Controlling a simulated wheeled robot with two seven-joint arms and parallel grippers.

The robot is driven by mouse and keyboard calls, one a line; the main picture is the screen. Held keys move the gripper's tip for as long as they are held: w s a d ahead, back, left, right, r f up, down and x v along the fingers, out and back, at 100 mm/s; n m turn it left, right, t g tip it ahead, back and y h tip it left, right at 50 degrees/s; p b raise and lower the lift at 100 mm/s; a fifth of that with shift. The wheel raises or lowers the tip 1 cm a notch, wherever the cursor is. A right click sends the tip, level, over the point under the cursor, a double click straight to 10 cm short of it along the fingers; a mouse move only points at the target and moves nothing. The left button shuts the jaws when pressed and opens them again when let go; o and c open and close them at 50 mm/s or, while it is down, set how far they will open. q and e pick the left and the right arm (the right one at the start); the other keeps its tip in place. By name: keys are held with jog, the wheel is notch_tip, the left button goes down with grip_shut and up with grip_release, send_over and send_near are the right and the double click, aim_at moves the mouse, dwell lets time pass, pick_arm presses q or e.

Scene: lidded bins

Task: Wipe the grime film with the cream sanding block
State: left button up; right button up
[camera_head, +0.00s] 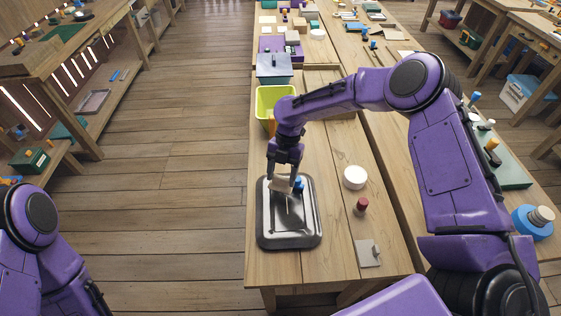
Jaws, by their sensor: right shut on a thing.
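My right gripper (287,176) reaches down over the dark metal tray (263,236) on the wooden bench. It is shut on the cream sanding block (278,184), which is near the tray's far end, partly covered by the fingers. Whether the block touches the tray floor is hard to tell. Pale streaks show on the tray floor just below the block; I cannot make out the grime film's edges. A small blue object (299,184) is just right of the block, at the tray. Part of my left arm shows at lower left; its gripper is not in view.
A white round thing (355,177), a dark red knobbed piece (361,206) and a flat grey plate (368,253) lie right of the tray. A lime-green bin (263,101) and a grey-blue lidded bin (274,67) stand beyond. The bench's left edge is close to the tray.

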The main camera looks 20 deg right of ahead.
jog(key=r+p, duration=0.1)
jog(key=r, duration=0.1)
jog(key=shift+w+r+p, duration=0.25)
jog(key=shift+r+p, duration=0.05)
jog(key=shift+p, duration=0.05)
jog(key=shift+s+r+p, duration=0.15)
jog(key=shift+r+p, duration=0.2)
jog(key=shift+r, duration=0.15)
jog(key=shift+f, duration=0.1)
